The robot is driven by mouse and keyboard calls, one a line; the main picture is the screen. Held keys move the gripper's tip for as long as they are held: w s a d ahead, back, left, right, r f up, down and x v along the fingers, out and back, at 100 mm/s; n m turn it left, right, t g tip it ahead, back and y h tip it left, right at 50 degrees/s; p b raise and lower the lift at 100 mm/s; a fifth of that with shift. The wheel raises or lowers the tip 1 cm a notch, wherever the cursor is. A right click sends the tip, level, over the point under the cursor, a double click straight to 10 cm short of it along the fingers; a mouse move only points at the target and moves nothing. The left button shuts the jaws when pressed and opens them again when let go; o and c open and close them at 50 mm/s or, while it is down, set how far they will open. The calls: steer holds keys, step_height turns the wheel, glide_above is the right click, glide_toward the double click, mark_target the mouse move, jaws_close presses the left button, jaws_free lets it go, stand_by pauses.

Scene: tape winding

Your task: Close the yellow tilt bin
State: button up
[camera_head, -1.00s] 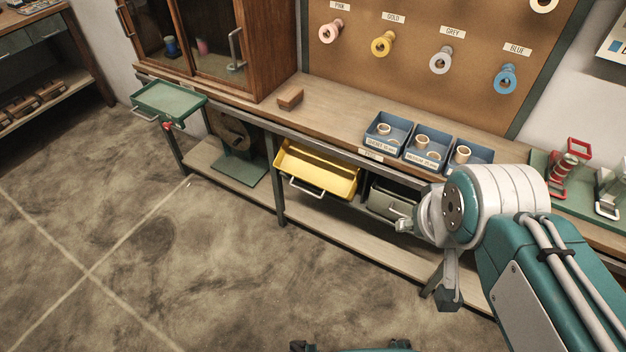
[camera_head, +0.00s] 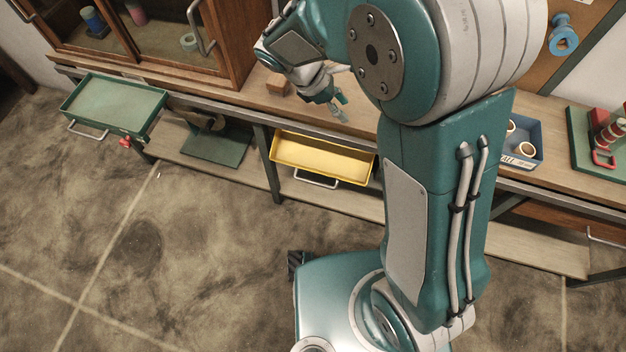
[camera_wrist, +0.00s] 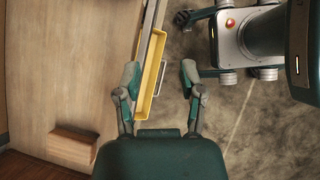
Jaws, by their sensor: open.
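The yellow tilt bin (camera_head: 322,157) hangs under the workbench front, tilted out with its inside showing and a metal handle (camera_head: 316,180) on its front. In the wrist view the bin (camera_wrist: 151,78) is a narrow yellow strip along the bench edge, between my fingers, with its handle beside it. My gripper (camera_head: 340,108) is open and empty, above the bench top and a little behind the bin in the head view. In the wrist view its two fingers (camera_wrist: 160,75) are spread apart. I see no contact with the bin; the height gap is hard to tell.
A wooden block (camera_head: 277,85) lies on the bench (camera_wrist: 70,65) near my gripper. A green tray (camera_head: 115,102) juts out at left. A blue box (camera_head: 521,140) with tape rolls stands at right. My arm hides part of the bench. The floor in front is open.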

steer(key=w+a+f+n+t+h, duration=0.1)
steer(key=a+f+n+h, duration=0.15)
steer(key=f+n, duration=0.2)
steer(key=w+a+f+n+h, duration=0.1)
steer(key=w+a+f+n, duration=0.15)
steer(key=f, duration=0.35)
steer(key=n+t+h, duration=0.1)
steer(key=n+t, duration=1.1)
steer(key=n, duration=1)
glide_toward(314, 182)
steer(key=x, duration=1)
steer(key=shift+f, duration=0.35)
